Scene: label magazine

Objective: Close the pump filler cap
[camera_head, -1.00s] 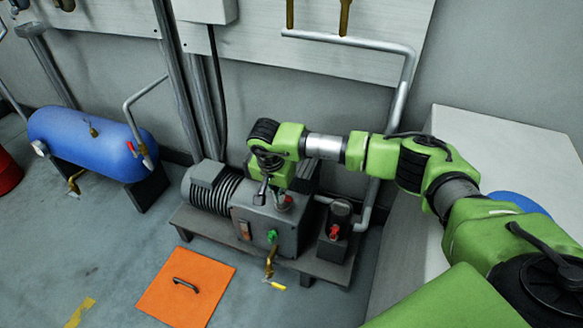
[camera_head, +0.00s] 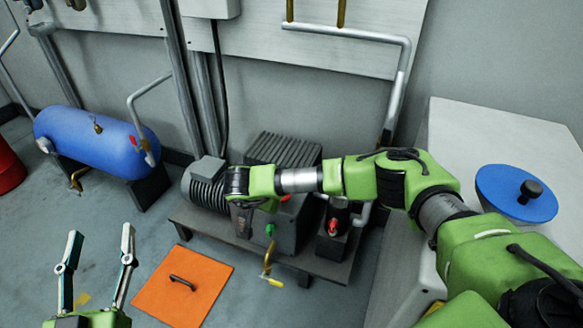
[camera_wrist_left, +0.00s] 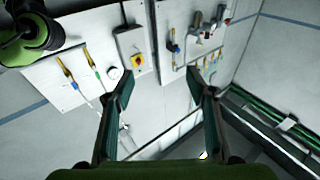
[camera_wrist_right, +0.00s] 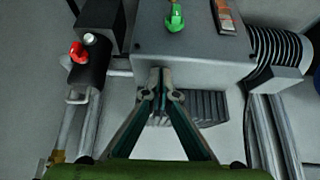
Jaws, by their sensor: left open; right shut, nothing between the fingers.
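The grey pump (camera_head: 295,228) stands on a low dark bench, with a ribbed motor at its left. A small red part (camera_head: 286,198) shows on the pump, just below my right arm, mostly hidden. A green fitting (camera_head: 270,230) is on its front, also in the right wrist view (camera_wrist_right: 175,18). I cannot tell which part is the filler cap. My left gripper (camera_head: 100,245) is open and empty at the lower left, away from the pump.
A dark unit with a red knob (camera_head: 333,227) stands right of the pump. A yellow-handled brass valve (camera_head: 267,270) hangs in front. An orange floor plate (camera_head: 185,290), a blue tank (camera_head: 95,143) and a white cabinet (camera_head: 480,140) with a blue lid (camera_head: 515,192) surround it.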

